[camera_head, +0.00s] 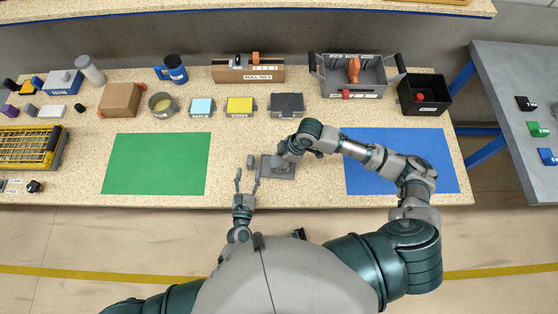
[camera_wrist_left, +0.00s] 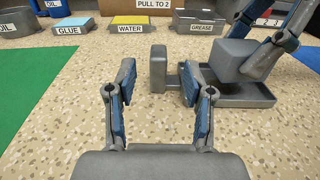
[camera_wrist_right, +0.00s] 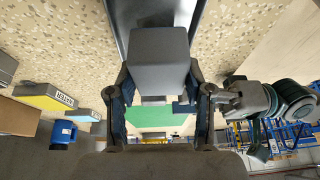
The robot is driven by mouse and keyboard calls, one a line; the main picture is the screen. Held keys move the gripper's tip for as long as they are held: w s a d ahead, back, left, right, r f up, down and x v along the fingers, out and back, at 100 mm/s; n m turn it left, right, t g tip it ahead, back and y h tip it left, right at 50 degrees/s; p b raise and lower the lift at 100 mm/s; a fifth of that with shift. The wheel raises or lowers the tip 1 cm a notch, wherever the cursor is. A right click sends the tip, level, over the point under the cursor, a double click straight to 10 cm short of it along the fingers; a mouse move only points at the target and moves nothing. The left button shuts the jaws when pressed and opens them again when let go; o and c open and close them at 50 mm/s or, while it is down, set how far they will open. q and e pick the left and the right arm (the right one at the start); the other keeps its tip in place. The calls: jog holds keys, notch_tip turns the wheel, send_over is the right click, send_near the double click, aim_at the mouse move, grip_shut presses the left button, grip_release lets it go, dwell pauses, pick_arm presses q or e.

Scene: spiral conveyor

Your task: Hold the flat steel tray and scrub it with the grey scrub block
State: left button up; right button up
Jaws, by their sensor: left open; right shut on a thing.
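The flat steel tray (camera_head: 291,172) lies on the speckled table between the green and blue mats. It also shows in the left wrist view (camera_wrist_left: 245,98), with an upright grey grip block (camera_wrist_left: 158,67) at its left end. My right gripper (camera_head: 287,158) is shut on the grey scrub block (camera_wrist_left: 236,58), which is over the tray; I cannot tell if it touches the tray floor. The scrub block fills the middle of the right wrist view (camera_wrist_right: 160,52). My left gripper (camera_head: 247,181) is open and empty, its fingers pointing at the grip block, just short of it.
A green mat (camera_head: 157,163) lies left and a blue mat (camera_head: 430,165) right. The table between left gripper and green mat is clear.

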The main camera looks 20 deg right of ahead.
aim_at(250, 165)
pick_arm(q)
jog(key=x, duration=0.4)
jog(key=shift+w+d, duration=0.1)
jog(key=shift+d, duration=0.15)
pick_arm(e)
jog(key=shift+d, duration=0.15)
pick_arm(q)
jog(key=shift+w+a, duration=0.1)
jog(key=shift+w, duration=0.85)
pick_arm(e)
jog(key=shift+a, duration=0.5)
jog(key=shift+d, duration=0.1)
jog(key=shift+d, duration=0.15)
pick_arm(q)
jog(key=shift+d, duration=0.45)
grip_shut()
pick_arm(e)
jog(key=shift+d, duration=0.2)
pick_arm(q)
jog(key=shift+a, duration=0.2)
pick_arm(e)
jog(key=shift+a, duration=0.15)
pick_arm(q)
jog(key=shift+a, duration=0.15)
pick_arm(e)
jog(key=shift+a, duration=0.2)
pick_arm(q)
jog(key=shift+d, duration=0.25)
pick_arm(e)
jog(key=shift+d, duration=0.3)
